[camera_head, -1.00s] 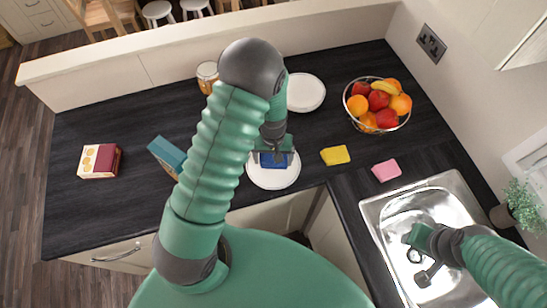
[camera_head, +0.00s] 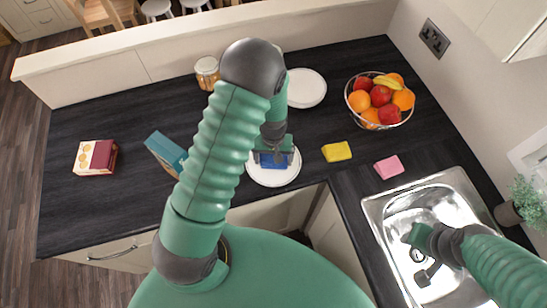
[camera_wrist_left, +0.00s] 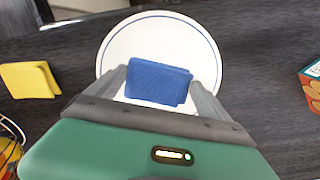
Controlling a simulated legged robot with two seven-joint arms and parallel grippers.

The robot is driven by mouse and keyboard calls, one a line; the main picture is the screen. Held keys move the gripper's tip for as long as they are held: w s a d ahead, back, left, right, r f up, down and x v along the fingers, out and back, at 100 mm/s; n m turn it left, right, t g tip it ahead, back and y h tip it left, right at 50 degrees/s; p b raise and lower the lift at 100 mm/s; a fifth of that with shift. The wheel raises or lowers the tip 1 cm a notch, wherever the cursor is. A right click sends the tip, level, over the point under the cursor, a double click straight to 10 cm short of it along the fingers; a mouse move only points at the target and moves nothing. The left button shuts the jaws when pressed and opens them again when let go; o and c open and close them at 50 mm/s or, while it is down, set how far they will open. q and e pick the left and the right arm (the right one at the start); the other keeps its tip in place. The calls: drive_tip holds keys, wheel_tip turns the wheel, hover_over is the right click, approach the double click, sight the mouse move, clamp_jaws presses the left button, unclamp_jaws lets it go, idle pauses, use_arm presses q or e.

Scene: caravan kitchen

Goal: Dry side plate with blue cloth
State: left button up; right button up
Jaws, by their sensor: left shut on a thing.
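The white side plate (camera_head: 262,178) lies on the dark counter near its front edge. My left gripper (camera_head: 274,158) is over the plate, shut on the folded blue cloth (camera_head: 272,164). In the left wrist view the blue cloth (camera_wrist_left: 158,80) sits between the two fingers, over the lower middle of the plate (camera_wrist_left: 125,42), which has a thin blue ring near its rim. The cloth appears to be on or just above the plate; I cannot tell whether they touch. My right gripper (camera_head: 420,264) is over the sink; its fingers are too unclear to judge.
A yellow cloth (camera_head: 337,151) and a pink cloth (camera_head: 389,167) lie right of the plate. Another white plate (camera_head: 306,87) and a fruit bowl (camera_head: 379,101) stand behind. The steel sink (camera_head: 384,207) is at right.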

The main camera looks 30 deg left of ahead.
use_arm(q)
drive_tip(key=shift+f, duration=0.4)
